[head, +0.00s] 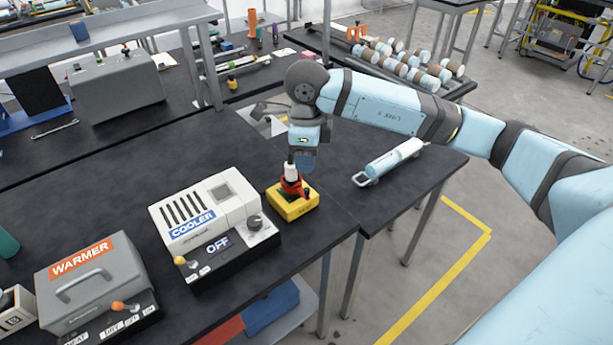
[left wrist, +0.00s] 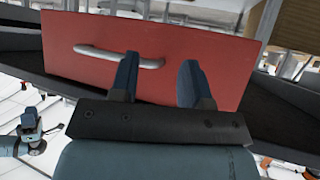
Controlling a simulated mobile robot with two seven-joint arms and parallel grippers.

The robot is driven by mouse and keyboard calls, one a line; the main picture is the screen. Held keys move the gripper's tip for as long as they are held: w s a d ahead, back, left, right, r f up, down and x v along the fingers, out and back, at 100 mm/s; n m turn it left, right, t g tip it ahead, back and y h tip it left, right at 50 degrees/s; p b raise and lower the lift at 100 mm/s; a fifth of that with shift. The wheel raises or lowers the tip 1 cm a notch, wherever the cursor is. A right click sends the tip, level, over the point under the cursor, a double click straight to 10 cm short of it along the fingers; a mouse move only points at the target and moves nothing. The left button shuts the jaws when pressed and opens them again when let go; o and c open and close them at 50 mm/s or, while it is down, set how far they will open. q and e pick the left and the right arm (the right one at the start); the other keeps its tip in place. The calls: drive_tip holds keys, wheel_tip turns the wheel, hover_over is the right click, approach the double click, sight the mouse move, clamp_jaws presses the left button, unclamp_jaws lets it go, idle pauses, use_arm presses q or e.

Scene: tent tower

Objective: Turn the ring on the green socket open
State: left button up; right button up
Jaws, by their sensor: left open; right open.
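I cannot make out a green socket for certain in either view. A yellow socket block (head: 293,203) stands near the right end of the long black table, with a red ring-like part (head: 291,187) on it and a white upright piece (head: 293,168) above that. My right gripper (head: 305,161) points down just above and behind this block. It is open, and its fingers partly overlap the white piece, so contact cannot be told. My left gripper (left wrist: 158,68) is open and empty in the left wrist view, facing a red panel (left wrist: 215,60) with a silver handle (left wrist: 95,51).
A white cooler box (head: 240,198) marked OFF stands left of the yellow block, and a grey warmer (head: 100,290) farther left. A light-blue cylinder with a metal handle (head: 390,160) lies on the right table. A rack of several capped tubes (head: 412,65) is behind.

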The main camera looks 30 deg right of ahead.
drive_tip(key=shift+r, duration=1.9)
